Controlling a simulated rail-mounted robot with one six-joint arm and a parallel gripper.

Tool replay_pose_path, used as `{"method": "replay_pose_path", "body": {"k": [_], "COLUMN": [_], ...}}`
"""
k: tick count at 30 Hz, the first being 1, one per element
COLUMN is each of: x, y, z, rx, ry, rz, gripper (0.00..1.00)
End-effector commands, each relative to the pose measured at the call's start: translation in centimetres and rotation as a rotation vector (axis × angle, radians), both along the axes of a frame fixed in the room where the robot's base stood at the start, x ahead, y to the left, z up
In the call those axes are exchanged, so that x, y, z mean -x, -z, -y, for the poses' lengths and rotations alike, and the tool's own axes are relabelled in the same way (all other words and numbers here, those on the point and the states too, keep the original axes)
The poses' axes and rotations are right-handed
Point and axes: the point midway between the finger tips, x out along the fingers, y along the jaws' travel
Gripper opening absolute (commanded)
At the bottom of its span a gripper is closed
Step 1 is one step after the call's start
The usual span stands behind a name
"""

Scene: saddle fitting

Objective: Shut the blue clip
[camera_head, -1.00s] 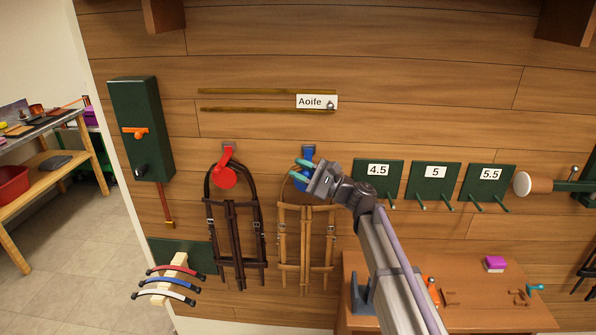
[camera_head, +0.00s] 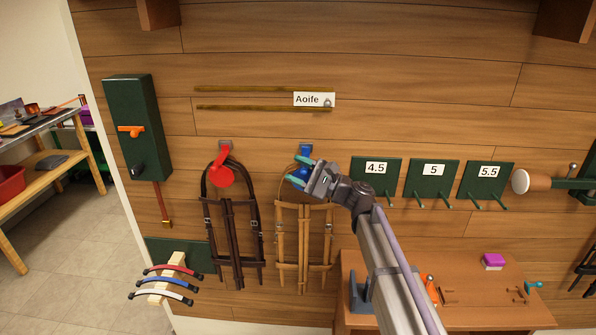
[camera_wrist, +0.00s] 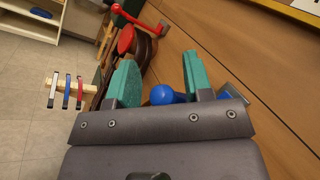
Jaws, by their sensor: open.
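The blue clip (camera_head: 306,150) hangs from a small wall bracket above the tan bridle (camera_head: 304,237). Its upper part shows in the head view, and the rest is partly hidden behind my gripper. My gripper (camera_head: 299,172) is open in front of the clip, with one teal finger above and one below its blue rounded part. In the wrist view, the blue rounded part (camera_wrist: 163,95) shows between the finger bases, beyond the palm edge. The open fingers (camera_wrist: 158,66) stand on either side, and contact cannot be told. Whether the clip is open or shut cannot be told.
A red clip (camera_head: 222,174) hangs to the left over a dark bridle (camera_head: 233,240). Green panels marked 4.5 (camera_head: 376,181), 5 and 5.5 with pegs are to the right. A green box (camera_head: 137,128) is farther left. A wooden table (camera_head: 470,309) stands below right.

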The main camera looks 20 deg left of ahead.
Motion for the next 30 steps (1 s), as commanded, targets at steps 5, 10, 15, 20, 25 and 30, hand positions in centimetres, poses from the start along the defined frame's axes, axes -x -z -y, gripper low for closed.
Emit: {"method": "replay_pose_path", "body": {"k": [5,10,15,20,25,30], "x": [-0.1,-0.2,-0.4,-0.5,-0.5,0.0], "y": [0.8,2.2,3.0,3.1,3.0,4.1], "z": [2.0,6.1,9.4,10.5,10.4,10.2], "rx": [-0.001,-0.001,0.000,0.001,0.000,0.055], "ry": [0.002,0.004,0.003,0.001,0.000,0.006], "rz": [0.000,0.000,0.000,0.000,0.000,0.116], "gripper": [0.46,0.46,0.46,0.46,0.46,0.46]}}
